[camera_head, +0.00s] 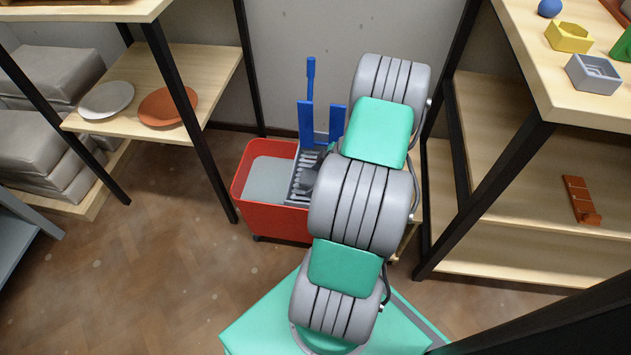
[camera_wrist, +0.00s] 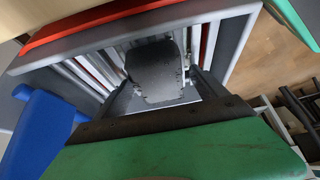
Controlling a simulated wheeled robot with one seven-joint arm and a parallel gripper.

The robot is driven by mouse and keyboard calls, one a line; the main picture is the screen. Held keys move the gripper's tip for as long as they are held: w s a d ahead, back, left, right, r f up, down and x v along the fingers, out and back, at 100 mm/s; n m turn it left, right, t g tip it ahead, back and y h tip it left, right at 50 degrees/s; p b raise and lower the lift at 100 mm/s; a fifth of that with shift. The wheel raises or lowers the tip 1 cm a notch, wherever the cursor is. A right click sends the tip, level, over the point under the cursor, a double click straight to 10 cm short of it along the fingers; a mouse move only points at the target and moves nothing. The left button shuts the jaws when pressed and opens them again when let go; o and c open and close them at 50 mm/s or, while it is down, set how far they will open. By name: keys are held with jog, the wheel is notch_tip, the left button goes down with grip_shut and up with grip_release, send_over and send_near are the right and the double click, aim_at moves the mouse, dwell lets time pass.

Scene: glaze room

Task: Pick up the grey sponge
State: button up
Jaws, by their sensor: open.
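A dark grey block with worn edges, which looks like the grey sponge (camera_wrist: 155,68), is in the middle of the wrist view. It lies on or in the grey slatted wringer (camera_wrist: 232,35). My gripper (camera_wrist: 160,88) is open, with its dark fingers close on either side of the block's near end; I cannot tell whether they touch it. In the head view the wringer (camera_head: 297,186) sits in the red bucket (camera_head: 272,220). My arm hides most of the gripper and the block there.
A blue wringer handle (camera_head: 310,85) stands up at the bucket's back; blue also shows in the wrist view (camera_wrist: 40,125). Shelves flank the bucket: plates (camera_head: 107,99) on the left, a yellow dish (camera_head: 568,37) and grey box (camera_head: 593,74) on the right. Floor left of the bucket is clear.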

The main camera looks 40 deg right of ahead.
jog(key=shift+f, duration=0.1)
jog(key=shift+c, duration=0.4)
jog(key=c, duration=1.5)
